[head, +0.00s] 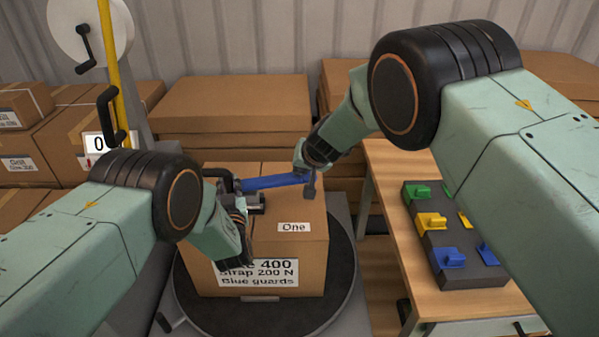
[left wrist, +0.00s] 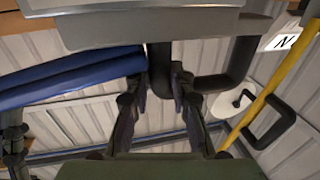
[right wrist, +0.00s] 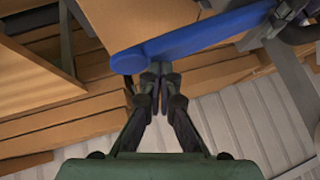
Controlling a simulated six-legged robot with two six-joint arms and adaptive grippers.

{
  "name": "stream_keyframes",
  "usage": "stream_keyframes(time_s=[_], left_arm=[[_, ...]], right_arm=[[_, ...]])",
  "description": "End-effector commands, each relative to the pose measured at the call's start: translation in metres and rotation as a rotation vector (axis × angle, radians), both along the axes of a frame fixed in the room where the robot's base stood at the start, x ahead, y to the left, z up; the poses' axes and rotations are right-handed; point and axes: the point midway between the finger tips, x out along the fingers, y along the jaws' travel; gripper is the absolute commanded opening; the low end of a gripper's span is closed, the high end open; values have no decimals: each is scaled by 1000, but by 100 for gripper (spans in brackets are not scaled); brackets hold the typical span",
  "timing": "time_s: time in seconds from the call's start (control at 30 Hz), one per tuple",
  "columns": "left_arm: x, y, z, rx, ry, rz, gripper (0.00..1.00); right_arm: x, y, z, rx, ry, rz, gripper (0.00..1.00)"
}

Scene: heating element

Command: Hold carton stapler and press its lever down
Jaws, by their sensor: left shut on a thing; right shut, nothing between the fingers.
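The carton stapler has a grey and black body (head: 256,201) and a long blue lever (head: 272,182). It is over the top of the carton (head: 305,255). My left gripper (head: 240,207) is shut on the stapler's black handle, which shows between its fingers in the left wrist view (left wrist: 160,68). The lever extends right from the stapler, roughly level, toward my right gripper (head: 310,186). My right gripper is shut and empty. In the right wrist view its fingertips (right wrist: 160,72) are beside the lever's rounded end (right wrist: 129,61); I cannot tell whether they touch.
The carton stands on a dark round turntable (head: 341,290). A wooden table (head: 385,160) at right carries a dark tray (head: 473,277) with green, yellow and blue guards. Stacked cartons (head: 235,100) stand behind. A yellow upright post (head: 113,75) stands at left.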

Motion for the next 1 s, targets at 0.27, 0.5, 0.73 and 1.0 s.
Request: stream_keyframes(time_s=[0.27, 0.5, 0.73, 1.0], left_arm=[[-1, 1, -2, -1, 4, 2, 0], [-1, 1, -2, -1, 4, 2, 0], [-1, 1, -2, -1, 4, 2, 0], [-1, 1, -2, -1, 4, 3, 0]], right_arm=[[-1, -2, -5, 0, 3, -2, 0], [-1, -2, -7, -1, 3, -1, 0], [-1, -3, -10, 0, 3, -2, 0], [-1, -3, -12, 0, 3, -2, 0]])
